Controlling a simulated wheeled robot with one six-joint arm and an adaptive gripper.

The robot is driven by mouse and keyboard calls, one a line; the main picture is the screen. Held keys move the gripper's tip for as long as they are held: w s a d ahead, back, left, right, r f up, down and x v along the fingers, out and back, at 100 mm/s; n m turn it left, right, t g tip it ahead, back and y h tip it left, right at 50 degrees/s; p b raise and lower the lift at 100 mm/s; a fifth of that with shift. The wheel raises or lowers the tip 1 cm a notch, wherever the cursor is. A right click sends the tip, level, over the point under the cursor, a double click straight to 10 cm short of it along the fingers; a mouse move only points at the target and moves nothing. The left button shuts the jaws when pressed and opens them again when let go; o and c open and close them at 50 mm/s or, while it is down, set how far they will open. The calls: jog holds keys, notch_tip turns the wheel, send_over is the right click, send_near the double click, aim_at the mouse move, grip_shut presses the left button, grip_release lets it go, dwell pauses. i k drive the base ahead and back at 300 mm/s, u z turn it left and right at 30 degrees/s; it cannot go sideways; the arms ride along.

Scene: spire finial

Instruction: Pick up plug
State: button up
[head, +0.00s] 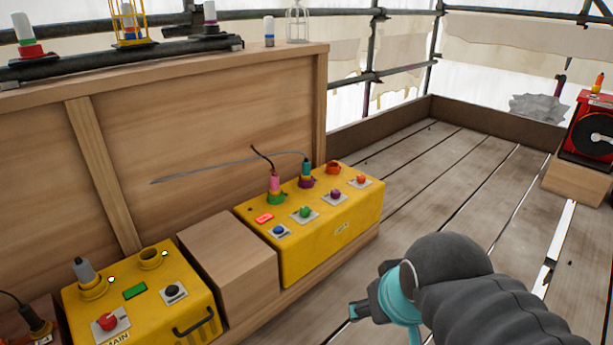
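Several plugs are in view, and I cannot tell which one the task means. A grey plug (85,271) stands in a yellow socket on the MAIN box (75,305). A pink plug (275,183) with a black lead stands in a green socket on the longer yellow box (325,242). A teal plug (306,167) stands in a purple socket beside it, with a grey cable running left. A dark plug with orange (36,322) is partly cut off at lower left. My gripper (353,310) is right of the boxes, apart from them; its fingers are too small to judge.
A plain wooden block (228,252) sits between the yellow boxes. A tall wooden panel (205,105) stands behind them. A red device (593,130) stands on a wooden block at far right. The plank floor (440,190) between is mostly clear.

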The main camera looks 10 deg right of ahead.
aim_at(275, 190)
jog(key=z, duration=0.45)
jog(key=k, duration=0.5)
jog(key=z, duration=0.85)
jog(key=i, duration=1)
jog(key=u, duration=0.85)
